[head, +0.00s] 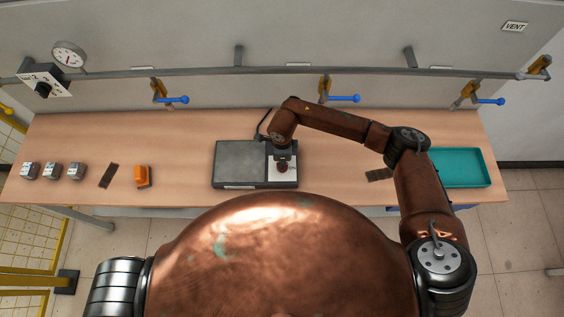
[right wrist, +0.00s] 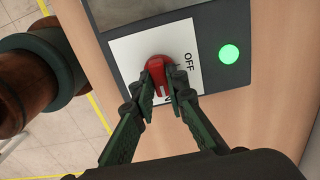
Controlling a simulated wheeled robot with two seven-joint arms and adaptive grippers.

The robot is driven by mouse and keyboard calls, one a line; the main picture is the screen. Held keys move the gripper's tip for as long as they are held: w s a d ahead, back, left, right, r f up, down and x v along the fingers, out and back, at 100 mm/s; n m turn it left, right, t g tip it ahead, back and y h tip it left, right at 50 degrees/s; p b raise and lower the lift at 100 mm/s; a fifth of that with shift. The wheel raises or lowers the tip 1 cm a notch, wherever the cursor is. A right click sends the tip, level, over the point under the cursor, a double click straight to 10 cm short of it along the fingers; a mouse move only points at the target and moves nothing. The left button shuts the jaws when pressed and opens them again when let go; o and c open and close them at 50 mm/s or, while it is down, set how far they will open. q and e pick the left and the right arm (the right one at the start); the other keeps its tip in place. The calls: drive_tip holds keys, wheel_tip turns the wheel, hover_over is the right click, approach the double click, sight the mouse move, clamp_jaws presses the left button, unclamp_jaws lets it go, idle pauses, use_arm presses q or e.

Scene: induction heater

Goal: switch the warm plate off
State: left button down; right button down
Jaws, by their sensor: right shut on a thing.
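The warm plate (head: 232,160) is a dark grey box on the bench with a white control panel at its right front. In the right wrist view its red knob (right wrist: 156,72) sits on the white panel (right wrist: 125,50) beside the printed word OFF. A pale mark on the knob lies at its lower end, away from OFF, near a mostly hidden label. A round green lamp (right wrist: 229,54) beside the panel is lit. My right gripper (right wrist: 162,88) is shut on the red knob; in the head view it (head: 282,166) is over the panel. My left gripper is out of view.
A teal tray (head: 462,168) stands at the bench's right end. An orange object (head: 142,176), a dark flat piece (head: 108,175) and several small grey blocks (head: 52,171) lie on the left. Blue-handled valves (head: 345,98) hang from the pipe behind.

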drive_tip(key=shift+w+f+n+b, duration=0.15)
drive_tip(key=shift+n+b, duration=0.25)
drive_tip(key=shift+b, duration=0.45)
drive_tip(key=n+b, duration=0.6)
drive_tip(key=b, duration=0.4)
drive_tip(key=shift+f+n, duration=0.15)
drive_tip(key=shift+n, duration=0.15)
drive_tip(key=n+b, duration=0.8)
drive_tip(key=b, duration=0.1)
drive_tip(key=shift+r+n+b, duration=0.3)
drive_tip(key=shift+n+b, duration=1)
drive_tip(key=shift+b, duration=0.15)
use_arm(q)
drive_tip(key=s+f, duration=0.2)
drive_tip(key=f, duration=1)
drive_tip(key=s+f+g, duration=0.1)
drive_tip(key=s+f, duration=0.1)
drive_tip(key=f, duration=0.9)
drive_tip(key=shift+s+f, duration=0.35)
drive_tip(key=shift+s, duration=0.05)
use_arm(e)
drive_tip(key=c, duration=1.9)
unclamp_jaws()
drive_tip(key=shift+c, duration=0.2)
